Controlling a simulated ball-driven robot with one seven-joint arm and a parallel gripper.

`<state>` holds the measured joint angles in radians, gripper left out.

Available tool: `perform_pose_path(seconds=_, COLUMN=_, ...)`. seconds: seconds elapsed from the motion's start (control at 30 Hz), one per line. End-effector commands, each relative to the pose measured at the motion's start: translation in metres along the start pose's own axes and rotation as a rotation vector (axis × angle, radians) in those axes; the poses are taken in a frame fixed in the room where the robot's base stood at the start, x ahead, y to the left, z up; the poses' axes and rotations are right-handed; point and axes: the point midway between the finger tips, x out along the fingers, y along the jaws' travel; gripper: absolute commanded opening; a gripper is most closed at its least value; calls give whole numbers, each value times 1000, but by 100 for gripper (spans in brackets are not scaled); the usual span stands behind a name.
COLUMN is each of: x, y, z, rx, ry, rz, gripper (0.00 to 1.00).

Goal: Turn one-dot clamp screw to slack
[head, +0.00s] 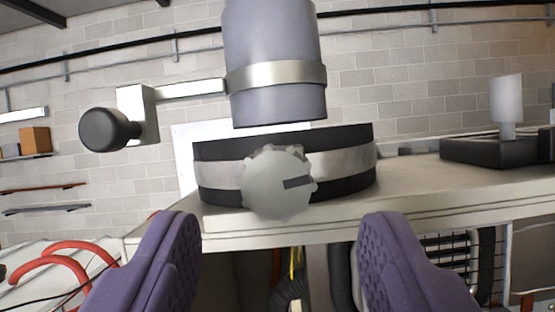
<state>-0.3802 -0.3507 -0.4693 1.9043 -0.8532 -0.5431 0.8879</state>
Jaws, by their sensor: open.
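A pale grey round screw knob (268,190) with a scalloped rim sits at the centre of the head view. A dark slot-like mark on its face points to the right. It is on the front of a silver clamp band (345,165) around a black ring (220,150). I cannot make out any dots, so I cannot tell whether this is the one-dot screw. My gripper (278,225) has two purple fingers, open and empty. They are apart, to the lower left and lower right of the knob, and appear not to touch it.
A grey-violet cylinder (272,50) with a metal band is above the ring. A crank with a black knob (104,130) juts left. The pale bench (420,185) carries a dark block (480,150) at right. Red hoses (65,252) lie lower left.

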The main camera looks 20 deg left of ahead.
Motion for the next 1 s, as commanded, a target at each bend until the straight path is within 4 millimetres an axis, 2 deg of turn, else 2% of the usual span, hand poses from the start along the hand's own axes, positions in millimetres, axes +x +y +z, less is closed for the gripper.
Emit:
perform_pose_path(seconds=0.43, x=68, y=-2, z=0, rx=10, ry=-3, rz=-1, gripper=58)
perform_pose_path(seconds=0.6, x=78, y=-2, z=0, rx=10, ry=-2, rz=-1, gripper=58)
perform_pose_path(seconds=0.8, x=78, y=-2, z=1, rx=10, ry=-1, rz=-1, gripper=58)
perform_pose_path(seconds=0.83, x=78, y=-2, z=1, rx=10, ry=-1, rz=-1, gripper=55)
perform_pose_path(seconds=1.0, x=78, y=-2, z=1, rx=10, ry=-1, rz=-1, gripper=16)
